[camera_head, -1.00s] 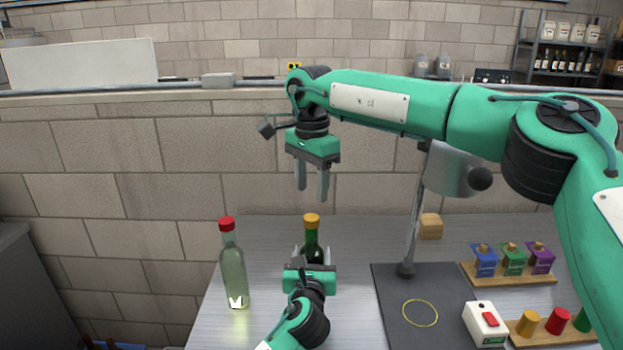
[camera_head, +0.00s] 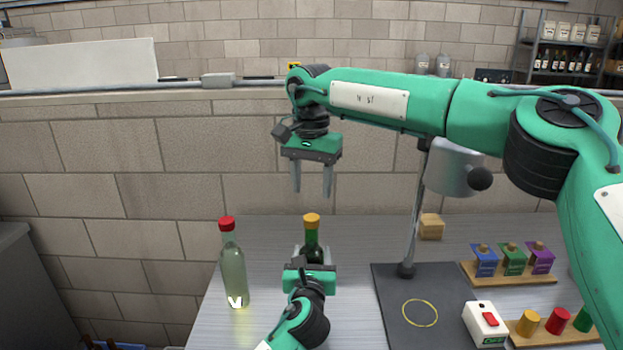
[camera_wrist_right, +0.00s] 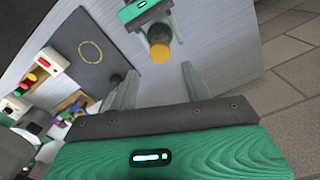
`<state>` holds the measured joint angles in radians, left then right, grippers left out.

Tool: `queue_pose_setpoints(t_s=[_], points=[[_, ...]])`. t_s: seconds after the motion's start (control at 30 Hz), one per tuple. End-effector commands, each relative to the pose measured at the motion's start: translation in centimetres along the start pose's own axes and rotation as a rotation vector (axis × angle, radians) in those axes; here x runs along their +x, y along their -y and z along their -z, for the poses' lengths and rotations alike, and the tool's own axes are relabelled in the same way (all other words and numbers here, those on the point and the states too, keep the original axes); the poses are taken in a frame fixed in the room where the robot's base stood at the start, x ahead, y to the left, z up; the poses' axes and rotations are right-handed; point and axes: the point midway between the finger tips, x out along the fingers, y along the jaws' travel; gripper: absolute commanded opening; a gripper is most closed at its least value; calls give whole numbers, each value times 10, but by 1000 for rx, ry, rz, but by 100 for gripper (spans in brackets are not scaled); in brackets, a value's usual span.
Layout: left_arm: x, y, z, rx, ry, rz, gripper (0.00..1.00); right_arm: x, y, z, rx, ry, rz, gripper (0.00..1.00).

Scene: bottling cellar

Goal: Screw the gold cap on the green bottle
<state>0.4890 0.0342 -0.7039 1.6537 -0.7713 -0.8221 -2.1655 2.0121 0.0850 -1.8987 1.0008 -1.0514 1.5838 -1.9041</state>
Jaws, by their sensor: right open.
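The green bottle (camera_head: 312,231) stands upright on the bench, with the gold cap (camera_head: 312,219) on top of its neck. My left gripper (camera_head: 313,252) has its fingers on both sides of the bottle's body and looks shut on it; the lower bottle is hidden behind it. My right gripper (camera_head: 312,194) is open and empty, pointing down above the cap and clear of it. In the right wrist view the gold cap (camera_wrist_right: 160,53) shows beyond the gap between my right fingers (camera_wrist_right: 158,82).
A pale bottle with a red cap (camera_head: 233,270) stands just left of the green bottle. To the right are a dark mat (camera_head: 393,310) with a lamp stand (camera_head: 412,225), a white switch box (camera_head: 484,322), a wooden block (camera_head: 431,227) and racks of coloured pieces.

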Motion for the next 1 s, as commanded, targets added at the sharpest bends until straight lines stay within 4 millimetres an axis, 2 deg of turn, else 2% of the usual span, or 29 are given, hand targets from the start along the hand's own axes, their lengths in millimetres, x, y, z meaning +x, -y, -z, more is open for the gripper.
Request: queue_pose_setpoints(t_s=[0.3,0.43,0.6,0.87,1.0], points=[[0,0,0,0,0,0,0,49,-1,0,1,1,-3,49],[0,0,0,0,0,0,0,63,-1,0,2,0,-1,49],[0,0,0,0,0,0,0,72,0,0,2,1,0,49],[0,0,0,0,0,0,0,72,0,0,2,0,0,49],[0,0,0,0,0,0,0,72,0,0,2,0,0,21]])
